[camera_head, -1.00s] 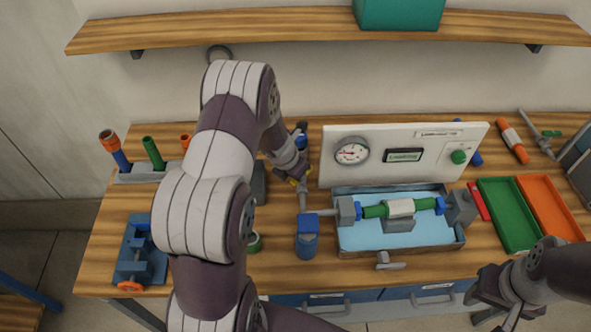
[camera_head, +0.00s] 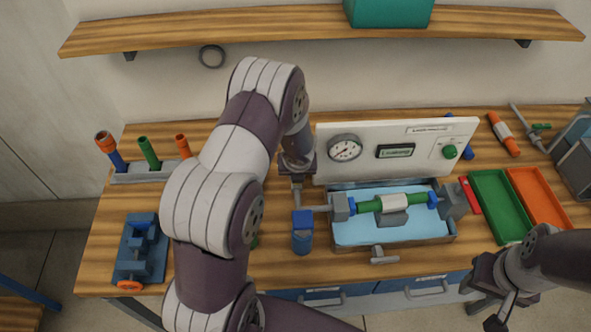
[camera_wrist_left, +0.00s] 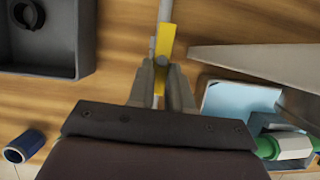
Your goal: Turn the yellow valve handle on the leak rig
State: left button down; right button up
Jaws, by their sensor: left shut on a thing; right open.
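The yellow valve handle (camera_wrist_left: 166,45) shows in the left wrist view, between the two fingers of my left gripper (camera_wrist_left: 161,85), which is shut on it. In the head view my left gripper (camera_head: 297,182) is at the left end of the leak rig's white panel (camera_head: 380,165); the handle is hidden there by my wrist. The rig has a dial gauge (camera_head: 344,149), a lit display (camera_head: 395,151) and a light blue tray (camera_head: 350,235) under a green and white tube (camera_head: 395,203). My right gripper (camera_head: 488,308) is open and empty at the lower right, in front of the bench.
A blue vise (camera_head: 140,250) and a rack (camera_head: 150,174) of coloured tubes stand on the left. Green (camera_head: 500,205) and orange (camera_head: 538,200) trays lie on the right. A wooden shelf (camera_head: 250,32) runs above.

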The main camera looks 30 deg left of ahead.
pick_arm(q)
jog(key=shift+w+r+n, duration=0.2)
jog(key=shift+w+n, duration=0.05)
jog(key=shift+n, duration=0.05)
jog(key=c, duration=1)
grip_release()
jog(key=shift+c, duration=0.2)
jog(key=shift+f, duration=0.15)
jog(key=shift+s, duration=0.1)
jog(key=p+v, duration=0.3)
jog(key=v, duration=0.9)
jog(key=shift+d+r+p, duration=0.2)
jog(key=shift+r+p, duration=0.1)
jog(key=shift+p, duration=0.05)
